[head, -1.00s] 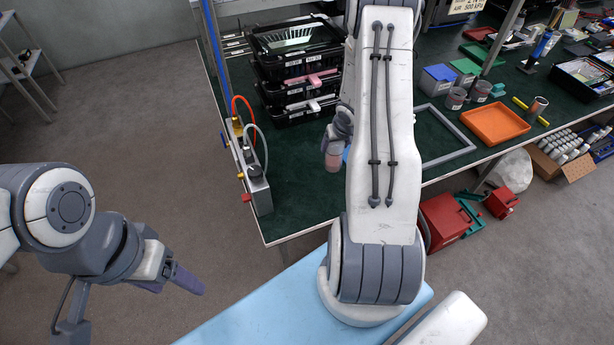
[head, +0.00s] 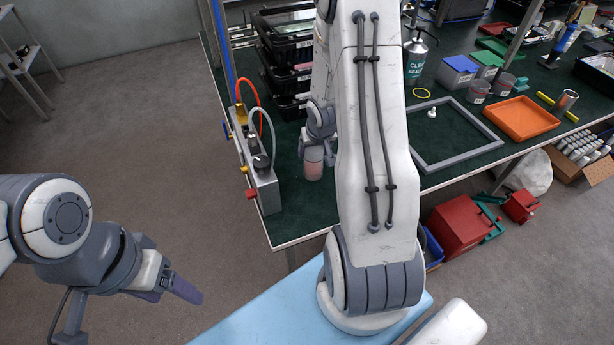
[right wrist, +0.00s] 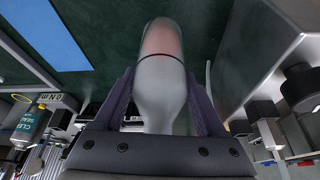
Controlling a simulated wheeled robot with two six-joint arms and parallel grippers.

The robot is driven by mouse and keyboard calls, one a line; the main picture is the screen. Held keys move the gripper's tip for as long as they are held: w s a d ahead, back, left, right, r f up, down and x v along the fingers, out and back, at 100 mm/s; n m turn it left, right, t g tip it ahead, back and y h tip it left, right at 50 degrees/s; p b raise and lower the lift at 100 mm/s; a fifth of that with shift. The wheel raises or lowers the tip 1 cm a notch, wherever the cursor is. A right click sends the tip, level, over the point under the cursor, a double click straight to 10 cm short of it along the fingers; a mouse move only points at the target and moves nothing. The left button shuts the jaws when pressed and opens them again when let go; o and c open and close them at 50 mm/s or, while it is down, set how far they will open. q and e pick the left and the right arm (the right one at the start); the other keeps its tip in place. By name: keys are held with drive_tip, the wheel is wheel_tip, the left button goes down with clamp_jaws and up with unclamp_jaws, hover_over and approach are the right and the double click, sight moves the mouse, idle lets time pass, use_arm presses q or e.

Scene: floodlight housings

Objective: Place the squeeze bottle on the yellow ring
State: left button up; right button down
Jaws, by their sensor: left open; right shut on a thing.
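My right gripper (right wrist: 162,103) is shut on the squeeze bottle (right wrist: 162,75), a pale bottle with a pinkish part and a thin dark band, between purple fingers. In the head view the bottle's pinkish end (head: 313,170) hangs below the right gripper (head: 316,146), over the green table beside the grey fitting box. I cannot tell whether it touches the table. The yellow ring (head: 422,93) lies flat on the table, right of my right arm and well apart from the bottle; it also shows in the right wrist view (right wrist: 21,98). My left gripper (head: 178,292) is open and empty, off the table.
The grey box with hoses (head: 262,180) stands close left of the bottle. Black crates (head: 285,60) are stacked behind. A spray can (head: 415,60) stands behind the ring, a grey frame (head: 462,162) lies in front, and a blue box (head: 457,70) is to its right.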

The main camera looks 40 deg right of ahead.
sight(307, 165)
drive_tip(key=shift+w+a+f+b, duration=0.1)
drive_tip(key=shift+a+f+b, duration=0.25)
drive_tip(key=shift+a, duration=0.2)
drive_tip(key=shift+a+f+b, duration=0.3)
drive_tip(key=shift+a+b, duration=0.05)
drive_tip(key=shift+a, duration=0.15)
use_arm(q)
drive_tip(key=shift+f, duration=1.55)
use_arm(e)
drive_tip(key=shift+f, duration=1.9)
use_arm(q)
drive_tip(key=shift+b, duration=0.3)
use_arm(e)
drive_tip(key=shift+f, duration=0.1)
unclamp_jaws()
drive_tip(key=shift+f, duration=0.1)
use_arm(q)
drive_tip(key=shift+f, duration=0.1)
use_arm(e)
drive_tip(key=shift+r, duration=0.35)
use_arm(q)
wheel_tip(307, 165, up, 4)
drive_tip(key=p, duration=0.4)
drive_tip(key=shift+r, duration=0.25)
use_arm(e)
drive_tip(key=v, duration=1.1)
drive_tip(key=shift+s+a+r, duration=0.15)
drive_tip(key=shift+s+r, duration=0.1)
drive_tip(key=shift+s, duration=0.1)
